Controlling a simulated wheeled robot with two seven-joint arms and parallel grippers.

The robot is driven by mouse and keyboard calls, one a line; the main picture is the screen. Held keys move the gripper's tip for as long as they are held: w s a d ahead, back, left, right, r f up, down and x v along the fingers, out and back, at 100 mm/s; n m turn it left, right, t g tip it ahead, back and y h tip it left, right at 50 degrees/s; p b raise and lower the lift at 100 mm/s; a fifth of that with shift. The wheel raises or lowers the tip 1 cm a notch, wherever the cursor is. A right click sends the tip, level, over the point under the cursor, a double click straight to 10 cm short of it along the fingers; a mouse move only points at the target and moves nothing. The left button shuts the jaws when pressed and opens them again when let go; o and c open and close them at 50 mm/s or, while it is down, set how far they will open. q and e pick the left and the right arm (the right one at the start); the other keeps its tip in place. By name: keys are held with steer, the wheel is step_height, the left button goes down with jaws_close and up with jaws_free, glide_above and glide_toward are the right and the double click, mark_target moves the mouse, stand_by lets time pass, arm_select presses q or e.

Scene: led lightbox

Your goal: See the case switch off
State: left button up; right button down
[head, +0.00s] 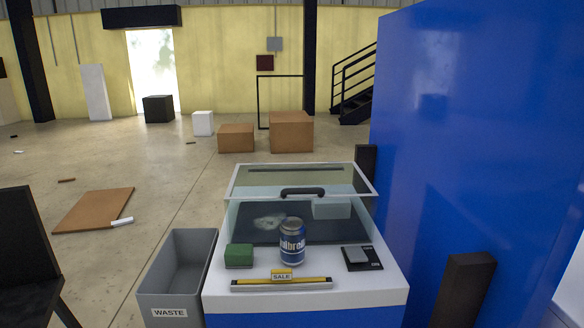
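The glass display case (300,182) stands on a white counter with a blue front. It has a clear slanted cover with a black handle (302,191) and a dark interior. A pale box (332,209) and a whitish patch (270,221) show through the glass. A black plate with a grey raised block (357,255) lies on the counter's right side; I cannot tell whether it is the switch. I see no clear lit lamp in the case. Neither gripper is in view.
A blue can (292,241), a green block (239,255) and a yellow strip with a SALE tag (282,275) sit on the counter. A grey WASTE bin (177,277) stands left. A tall blue panel (470,130) blocks the right. Open floor lies behind.

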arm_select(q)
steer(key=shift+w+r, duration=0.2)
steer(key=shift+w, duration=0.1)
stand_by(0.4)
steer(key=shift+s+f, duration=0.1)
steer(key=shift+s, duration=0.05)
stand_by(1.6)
